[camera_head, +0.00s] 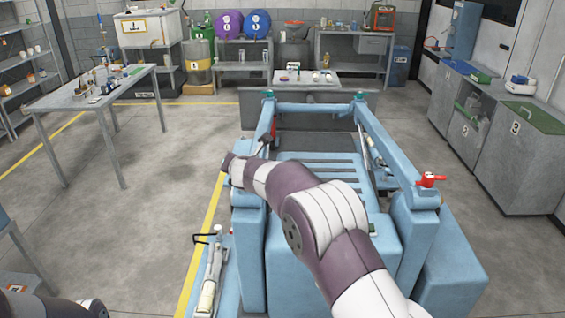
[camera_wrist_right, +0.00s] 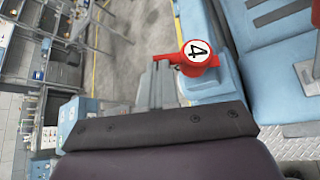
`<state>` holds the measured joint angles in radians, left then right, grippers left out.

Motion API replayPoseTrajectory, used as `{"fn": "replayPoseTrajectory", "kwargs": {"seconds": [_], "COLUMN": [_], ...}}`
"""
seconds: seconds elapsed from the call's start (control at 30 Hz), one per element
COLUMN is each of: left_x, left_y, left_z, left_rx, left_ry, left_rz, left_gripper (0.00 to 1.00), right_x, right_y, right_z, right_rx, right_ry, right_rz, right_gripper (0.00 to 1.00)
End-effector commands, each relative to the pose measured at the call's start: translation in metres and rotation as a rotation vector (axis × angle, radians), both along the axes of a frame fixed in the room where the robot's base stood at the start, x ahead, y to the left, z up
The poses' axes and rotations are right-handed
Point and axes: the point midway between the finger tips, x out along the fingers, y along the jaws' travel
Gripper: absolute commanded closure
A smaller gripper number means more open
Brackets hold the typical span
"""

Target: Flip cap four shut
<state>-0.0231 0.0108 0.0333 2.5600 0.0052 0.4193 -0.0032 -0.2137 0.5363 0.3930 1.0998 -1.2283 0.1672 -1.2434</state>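Cap four (camera_wrist_right: 198,55) is red with a white disc marked "4", on the end of a blue post in the right wrist view. A short red tab juts from its left side. I cannot tell for sure whether its lid is open or shut. In the head view it seems hidden behind my right arm. My right gripper (camera_head: 228,162) is at the end of that arm, over the left front post of the blue machine. My left gripper is out of view; only part of that arm shows at bottom left.
The blue machine (camera_head: 292,228) fills the middle. Another red cap (camera_head: 430,180) sits on its right post, and green caps (camera_head: 268,94) are on the far posts. A table with small items (camera_head: 98,88) stands left. Cabinets (camera_head: 518,160) line the right.

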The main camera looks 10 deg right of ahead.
Motion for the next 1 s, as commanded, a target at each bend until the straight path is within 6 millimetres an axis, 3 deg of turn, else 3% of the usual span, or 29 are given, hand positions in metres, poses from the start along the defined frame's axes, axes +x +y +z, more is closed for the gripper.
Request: {"fn": "replayPoseTrajectory", "kwargs": {"seconds": [0.03,0.3,0.53,1.0], "left_x": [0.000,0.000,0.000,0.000], "left_y": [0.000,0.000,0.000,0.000], "left_z": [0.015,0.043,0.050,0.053], "left_rx": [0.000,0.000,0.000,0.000], "left_ry": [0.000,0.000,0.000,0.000], "left_rz": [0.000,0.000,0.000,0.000], "left_gripper": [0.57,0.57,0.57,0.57], "right_x": [0.001,0.005,0.007,0.007], "right_y": [0.004,0.017,0.022,0.025], "right_z": [0.005,-0.012,-0.024,-0.034], "right_rx": [-0.039,-0.263,-0.394,-0.387], "right_ry": [0.014,0.077,0.114,0.112], "right_rz": [0.000,-0.002,-0.002,-0.002], "right_gripper": [1.00,1.00,1.00,1.00]}}
